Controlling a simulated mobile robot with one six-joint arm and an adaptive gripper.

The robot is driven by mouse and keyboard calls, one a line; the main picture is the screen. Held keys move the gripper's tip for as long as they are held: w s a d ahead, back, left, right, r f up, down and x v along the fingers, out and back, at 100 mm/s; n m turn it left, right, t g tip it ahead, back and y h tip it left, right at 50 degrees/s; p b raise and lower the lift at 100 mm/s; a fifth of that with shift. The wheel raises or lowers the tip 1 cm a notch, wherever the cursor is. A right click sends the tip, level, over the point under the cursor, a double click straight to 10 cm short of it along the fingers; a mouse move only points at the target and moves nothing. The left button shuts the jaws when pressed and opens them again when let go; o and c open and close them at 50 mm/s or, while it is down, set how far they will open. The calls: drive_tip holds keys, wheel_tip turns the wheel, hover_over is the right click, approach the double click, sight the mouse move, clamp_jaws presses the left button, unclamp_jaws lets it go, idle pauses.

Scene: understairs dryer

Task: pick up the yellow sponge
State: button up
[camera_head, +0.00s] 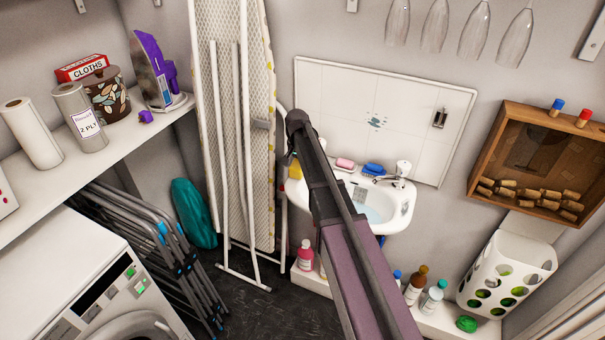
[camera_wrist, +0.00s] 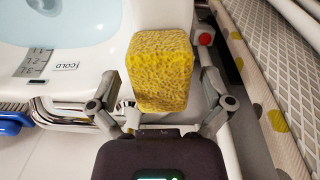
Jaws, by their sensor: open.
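The yellow sponge (camera_wrist: 160,68) is a porous block in the middle of the wrist view, at the edge of the white sink (camera_wrist: 95,75). My gripper (camera_wrist: 163,103) is open, with one finger on each side of the sponge's lower part. I cannot tell whether the fingers touch it. In the head view, a small part of the sponge (camera_head: 295,169) shows at the left end of the sink (camera_head: 397,218), mostly hidden by my arm.
A pink soap (camera_head: 345,163), a blue brush (camera_head: 373,169) and the tap (camera_head: 402,172) are along the sink's back. The ironing board (camera_head: 262,150) stands close on the left. Bottles (camera_head: 415,285) stand on a low ledge below the sink.

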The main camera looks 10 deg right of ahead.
drive_tip(key=shift+f+b, duration=0.4)
drive_tip(key=shift+f, duration=0.25)
drive_tip(key=c, duration=0.9)
